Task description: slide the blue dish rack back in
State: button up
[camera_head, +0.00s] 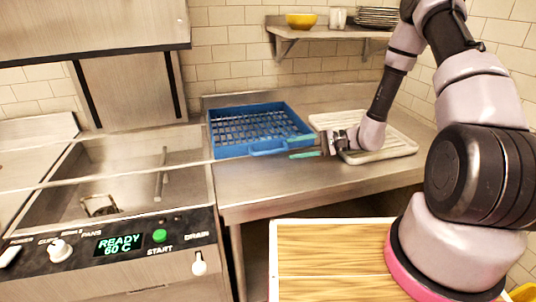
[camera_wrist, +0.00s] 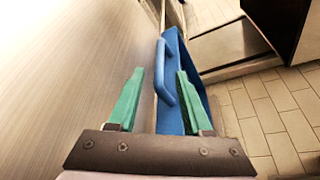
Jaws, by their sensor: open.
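The blue dish rack (camera_head: 212,134) sits on the steel counter to the right of the dishwashing machine (camera_head: 125,200). Its near side carries a raised blue handle, which shows clearly in the wrist view (camera_wrist: 163,75). My gripper (camera_head: 296,147) is at the rack's near right side, with its green fingers pointing left along that side. In the wrist view my gripper (camera_wrist: 159,76) is open, and the handle lies ahead, between the lines of the two fingers. I cannot tell whether a finger touches it. Part of the rack is hidden behind the handle and fingers.
The machine's hood (camera_head: 90,28) is raised, and its bay stands open left of the rack; the display reads READY 60 C. A ribbed white drainboard (camera_head: 395,150) lies right of the rack, under my forearm. A wall shelf (camera_head: 320,32) holds a yellow bowl (camera_head: 301,21).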

aim_at(274, 151)
jog(key=x, duration=0.9)
jog(key=shift+a, duration=0.2)
grip_shut()
dwell(1.1)
